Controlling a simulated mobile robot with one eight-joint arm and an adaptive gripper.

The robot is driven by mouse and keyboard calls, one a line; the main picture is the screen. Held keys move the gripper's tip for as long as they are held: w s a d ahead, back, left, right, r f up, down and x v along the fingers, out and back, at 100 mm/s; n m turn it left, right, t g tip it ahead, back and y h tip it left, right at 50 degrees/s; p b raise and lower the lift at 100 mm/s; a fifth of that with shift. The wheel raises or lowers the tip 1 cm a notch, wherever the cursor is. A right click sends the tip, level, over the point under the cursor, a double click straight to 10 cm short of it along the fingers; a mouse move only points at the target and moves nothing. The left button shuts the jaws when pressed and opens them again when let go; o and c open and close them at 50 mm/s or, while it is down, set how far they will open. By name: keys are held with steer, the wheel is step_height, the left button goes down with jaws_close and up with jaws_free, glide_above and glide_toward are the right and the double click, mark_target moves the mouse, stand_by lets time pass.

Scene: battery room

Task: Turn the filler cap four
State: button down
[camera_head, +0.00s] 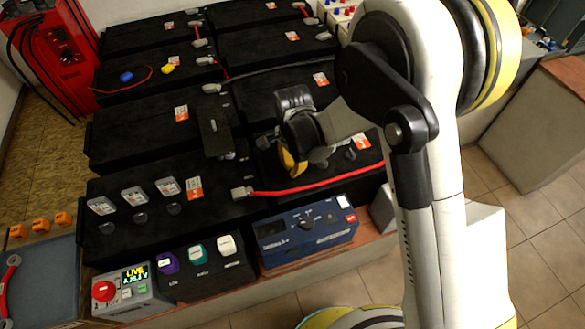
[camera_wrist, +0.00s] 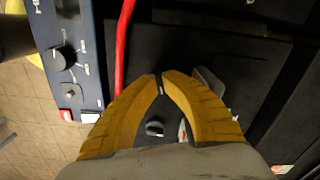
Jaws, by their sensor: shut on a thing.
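My gripper (camera_wrist: 160,84) reaches down over the right front black battery (camera_head: 268,172), its yellow fingers drawn together. In the head view my gripper (camera_head: 293,162) is partly hidden by its own body. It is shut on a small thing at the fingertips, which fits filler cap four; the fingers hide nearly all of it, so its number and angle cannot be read. A grey tag-like piece (camera_wrist: 206,78) shows beside one finger. Another dark round cap (camera_wrist: 155,128) shows between the fingers, apart from the tips. Dark caps (camera_head: 140,217) with pale tags (camera_head: 134,195) sit on the left front battery.
A red cable (camera_head: 310,190) runs along the battery's front edge, close to my gripper. A blue device with a knob (camera_head: 305,233) stands in front. A grey box with a red button (camera_head: 125,291) is at the front left. More batteries fill the back.

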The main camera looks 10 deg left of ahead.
steer(key=shift+m, duration=1.6)
steer(key=c, duration=1.5)
jaws_free()
step_height(320, 180, up, 12)
